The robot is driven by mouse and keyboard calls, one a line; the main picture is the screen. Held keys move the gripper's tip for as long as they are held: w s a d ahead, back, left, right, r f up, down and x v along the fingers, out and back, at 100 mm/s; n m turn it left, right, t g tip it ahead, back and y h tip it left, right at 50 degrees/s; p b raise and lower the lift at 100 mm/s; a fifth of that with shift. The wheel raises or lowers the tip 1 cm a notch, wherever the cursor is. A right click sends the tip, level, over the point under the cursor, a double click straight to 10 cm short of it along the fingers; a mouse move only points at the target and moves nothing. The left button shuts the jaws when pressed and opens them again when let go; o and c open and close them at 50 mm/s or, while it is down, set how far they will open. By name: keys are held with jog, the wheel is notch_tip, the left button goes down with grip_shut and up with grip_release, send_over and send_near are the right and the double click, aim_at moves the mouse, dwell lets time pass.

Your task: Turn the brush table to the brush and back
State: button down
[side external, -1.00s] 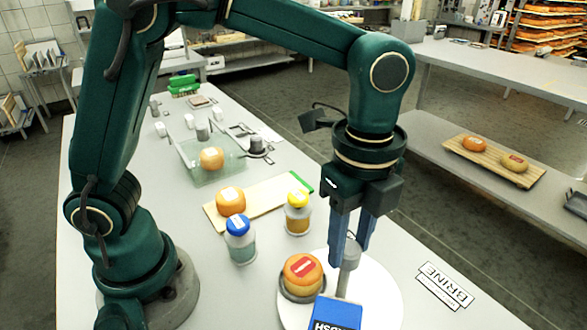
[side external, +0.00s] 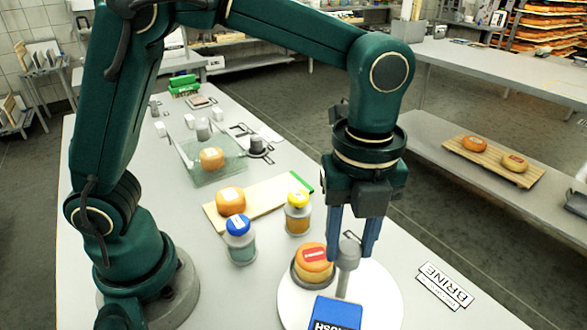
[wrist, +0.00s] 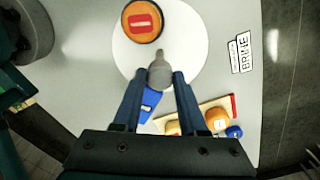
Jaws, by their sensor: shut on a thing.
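The brush table is a round white turntable (side external: 385,300); it also shows in the wrist view (wrist: 195,35). An orange cheese wheel (side external: 314,263) with a red label sits in a dark holder on it; the wrist view shows the wheel (wrist: 142,22) at the top. A grey upright handle (side external: 347,262) stands on the table, beside the wheel. My gripper (side external: 352,250) points down and is shut on this handle (wrist: 160,73). A blue block with partly visible lettering, the brush (side external: 337,313), is at the front edge of the picture, apart from the wheel. Its bristles are not clear.
A blue-capped jar (side external: 240,242) and a yellow-capped jar (side external: 298,212) stand behind the turntable. A wooden board (side external: 265,200) carries another cheese (side external: 230,201). A BRINE sign (side external: 444,287) lies to the right. The bench around the sign is clear.

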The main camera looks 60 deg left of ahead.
jog(key=shift+d+r+m, duration=0.1)
jog(key=shift+m, duration=0.5)
dwell(0.3)
jog(key=shift+c, duration=2.2)
grip_release()
jog(key=shift+r, duration=2.55)
